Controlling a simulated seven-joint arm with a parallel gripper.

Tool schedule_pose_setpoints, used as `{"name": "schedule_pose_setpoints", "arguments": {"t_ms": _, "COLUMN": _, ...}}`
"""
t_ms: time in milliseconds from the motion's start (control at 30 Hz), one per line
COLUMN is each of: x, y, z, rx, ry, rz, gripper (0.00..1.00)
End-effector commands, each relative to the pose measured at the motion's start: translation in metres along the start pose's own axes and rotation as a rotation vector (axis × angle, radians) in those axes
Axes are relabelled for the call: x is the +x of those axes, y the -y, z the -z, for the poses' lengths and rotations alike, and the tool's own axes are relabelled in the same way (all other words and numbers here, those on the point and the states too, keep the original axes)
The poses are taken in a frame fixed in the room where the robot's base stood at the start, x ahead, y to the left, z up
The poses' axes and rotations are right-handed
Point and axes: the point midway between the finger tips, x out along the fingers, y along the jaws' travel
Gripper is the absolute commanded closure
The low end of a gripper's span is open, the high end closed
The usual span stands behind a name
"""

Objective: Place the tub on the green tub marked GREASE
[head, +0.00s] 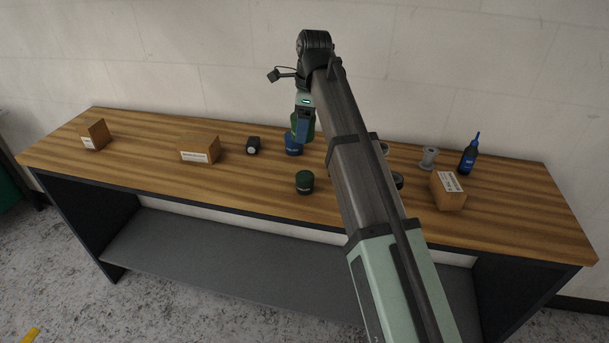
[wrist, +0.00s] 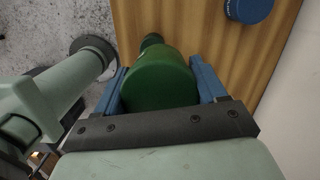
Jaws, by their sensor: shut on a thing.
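My gripper (head: 303,132) points down above the bench and is shut on a green tub (wrist: 160,82). The held tub fills the space between the blue fingers in the wrist view; in the head view it shows partly behind a finger. A dark green tub (head: 304,182) stands upright on the bench, nearer the front edge than my gripper. In the wrist view, a dark green tub top (wrist: 152,40) shows just beyond the held tub, mostly hidden by it. No GREASE marking is readable on either tub.
A blue tub (head: 292,148) stands on the bench (head: 130,160) close below my gripper. A small black item (head: 253,145) and a cardboard box (head: 200,148) are to the left. A spool (head: 428,158), a blue bottle (head: 469,155) and another box (head: 448,191) are to the right.

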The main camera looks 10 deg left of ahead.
Motion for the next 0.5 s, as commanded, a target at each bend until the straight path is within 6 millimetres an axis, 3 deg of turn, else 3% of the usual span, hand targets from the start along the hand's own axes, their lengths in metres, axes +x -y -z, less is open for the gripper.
{"name": "schedule_pose_setpoints", "arguments": {"t_ms": 33, "x": 0.004, "y": -0.010, "z": 0.004, "rx": 0.004, "ry": 0.000, "rz": 0.001, "gripper": 0.67}}
{"name": "schedule_pose_setpoints", "arguments": {"t_ms": 267, "x": 0.009, "y": -0.022, "z": 0.008, "rx": 0.032, "ry": 0.000, "rz": 0.004, "gripper": 0.67}}
{"name": "schedule_pose_setpoints", "arguments": {"t_ms": 500, "x": 0.041, "y": -0.022, "z": 0.012, "rx": 0.036, "ry": -0.001, "rz": 0.003, "gripper": 0.67}}
